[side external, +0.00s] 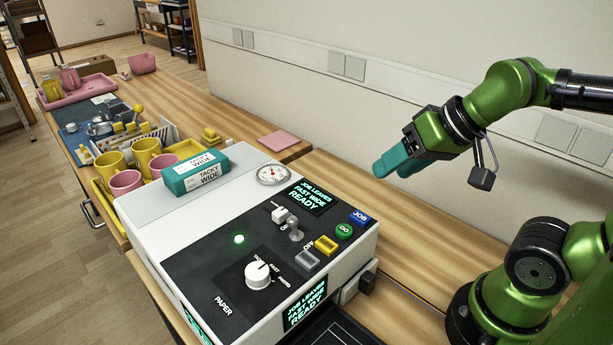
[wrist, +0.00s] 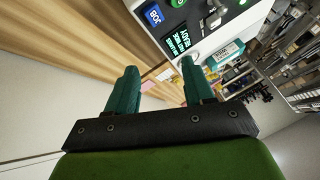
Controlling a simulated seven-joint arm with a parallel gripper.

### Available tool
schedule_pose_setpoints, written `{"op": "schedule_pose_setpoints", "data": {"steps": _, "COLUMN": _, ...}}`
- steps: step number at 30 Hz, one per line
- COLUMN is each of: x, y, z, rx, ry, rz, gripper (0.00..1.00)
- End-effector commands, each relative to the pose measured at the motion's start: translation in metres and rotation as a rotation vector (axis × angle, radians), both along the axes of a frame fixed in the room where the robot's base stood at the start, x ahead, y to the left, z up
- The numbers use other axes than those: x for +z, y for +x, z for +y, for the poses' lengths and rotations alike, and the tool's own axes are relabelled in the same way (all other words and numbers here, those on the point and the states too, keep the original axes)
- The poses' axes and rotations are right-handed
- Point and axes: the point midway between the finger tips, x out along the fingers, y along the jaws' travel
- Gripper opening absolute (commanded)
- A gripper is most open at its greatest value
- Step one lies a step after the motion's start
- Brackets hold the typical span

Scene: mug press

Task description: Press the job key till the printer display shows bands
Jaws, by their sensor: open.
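The printer (side external: 160,213) is a white box with a black control panel on the wooden bench. Its top display (side external: 309,197) reads "JOB LEAVES FAST WIDE READY", and a front display (side external: 304,303) shows the same words. The blue job key (side external: 359,217) is at the panel's right corner, beside the green GO key (side external: 343,231). In the wrist view the job key (wrist: 154,15) shows at the top, beyond the fingers. My gripper (side external: 388,170) has teal fingers, is empty and hangs in the air to the right of and above the printer. In the wrist view my gripper (wrist: 157,80) has its fingers apart.
A lever (side external: 295,229) and white dial (side external: 258,275) rise from the panel.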

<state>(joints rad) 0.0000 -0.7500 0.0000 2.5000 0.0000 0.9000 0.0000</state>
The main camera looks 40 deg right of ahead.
Motion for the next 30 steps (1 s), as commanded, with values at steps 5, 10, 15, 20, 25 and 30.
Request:
{"op": "schedule_pose_setpoints", "data": {"steps": 5, "x": 0.0000, "y": 0.0000, "z": 0.0000, "rx": 0.000, "ry": 0.000, "rz": 0.000, "gripper": 0.24}}
{"op": "schedule_pose_setpoints", "data": {"steps": 10, "x": 0.0000, "y": 0.0000, "z": 0.0000, "rx": 0.000, "ry": 0.000, "rz": 0.000, "gripper": 0.00}}
{"op": "schedule_pose_setpoints", "data": {"steps": 15, "x": 0.0000, "y": 0.0000, "z": 0.0000, "rx": 0.000, "ry": 0.000, "rz": 0.000, "gripper": 0.00}}
{"op": "schedule_pose_setpoints", "data": {"steps": 20, "x": 0.0000, "y": 0.0000, "z": 0.0000, "rx": 0.000, "ry": 0.000, "rz": 0.000, "gripper": 0.00}}
{"op": "schedule_pose_setpoints", "data": {"steps": 25, "x": 0.0000, "y": 0.0000, "z": 0.0000, "rx": 0.000, "ry": 0.000, "rz": 0.000, "gripper": 0.00}}
{"op": "schedule_pose_setpoints", "data": {"steps": 30, "x": 0.0000, "y": 0.0000, "z": 0.0000, "rx": 0.000, "ry": 0.000, "rz": 0.000, "gripper": 0.00}}
